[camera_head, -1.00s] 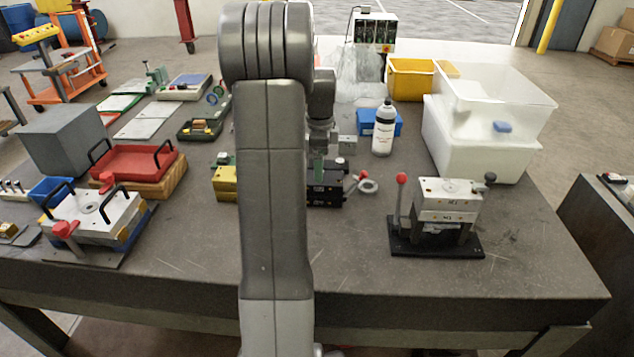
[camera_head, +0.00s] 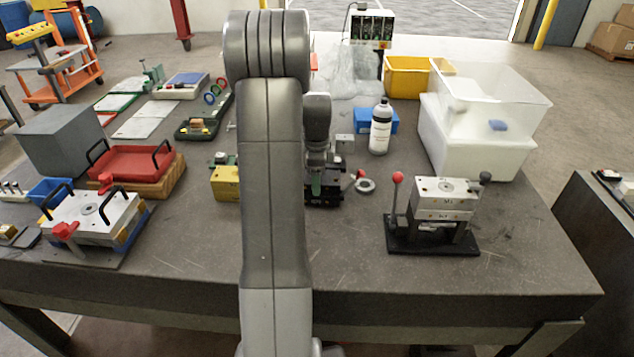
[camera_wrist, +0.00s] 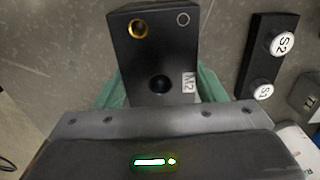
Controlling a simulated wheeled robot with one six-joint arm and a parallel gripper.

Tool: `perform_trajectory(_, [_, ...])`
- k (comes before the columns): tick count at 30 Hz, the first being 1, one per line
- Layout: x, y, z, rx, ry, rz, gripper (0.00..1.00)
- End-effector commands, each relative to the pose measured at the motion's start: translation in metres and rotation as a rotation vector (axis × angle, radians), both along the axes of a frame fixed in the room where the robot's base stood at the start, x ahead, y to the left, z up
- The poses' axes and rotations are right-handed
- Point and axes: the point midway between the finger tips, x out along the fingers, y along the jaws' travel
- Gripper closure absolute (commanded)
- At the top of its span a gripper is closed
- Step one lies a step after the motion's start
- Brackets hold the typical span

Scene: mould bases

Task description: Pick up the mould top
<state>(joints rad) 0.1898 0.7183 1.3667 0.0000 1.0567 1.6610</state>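A dark block labelled M2 (camera_wrist: 155,45), with a brass-ringed hole, fills the middle of the wrist view. The frames do not make clear which piece is the mould top. My gripper (camera_wrist: 158,92) has a green finger along each side of this block; I cannot tell whether they press on it. In the head view my gripper (camera_head: 316,186) points down at the dark block (camera_head: 323,200), partly hidden by my arm. A metal mould block (camera_head: 442,197) sits on a black stand at the right. A silver mould with black handles (camera_head: 92,215) is at the left.
A yellow block (camera_head: 226,183) stands close left of my gripper, and a grey ring (camera_head: 365,185) lies close right. A white bottle (camera_head: 381,128), a blue bin (camera_head: 350,121) and a white tub (camera_head: 470,145) stand behind. The front middle of the table is clear.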

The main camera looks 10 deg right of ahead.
Motion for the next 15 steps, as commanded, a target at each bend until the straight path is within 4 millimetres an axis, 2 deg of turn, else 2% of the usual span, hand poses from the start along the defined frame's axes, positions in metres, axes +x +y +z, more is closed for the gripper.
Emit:
perform_trajectory(1, [0.0, 0.0, 0.0, 0.0, 0.0, 0.0, 0.66])
perform_trajectory(4, [0.0, 0.0, 0.0, 0.0, 0.0, 0.0, 0.86])
perform_trajectory(5, [0.001, 0.0, 0.002, -0.001, -0.003, 0.0, 0.87])
perform_trajectory(11, [0.001, 0.0, 0.002, -0.001, -0.003, 0.0, 0.87])
perform_trajectory(15, [0.001, 0.0, 0.013, -0.002, -0.006, 0.0, 0.87])
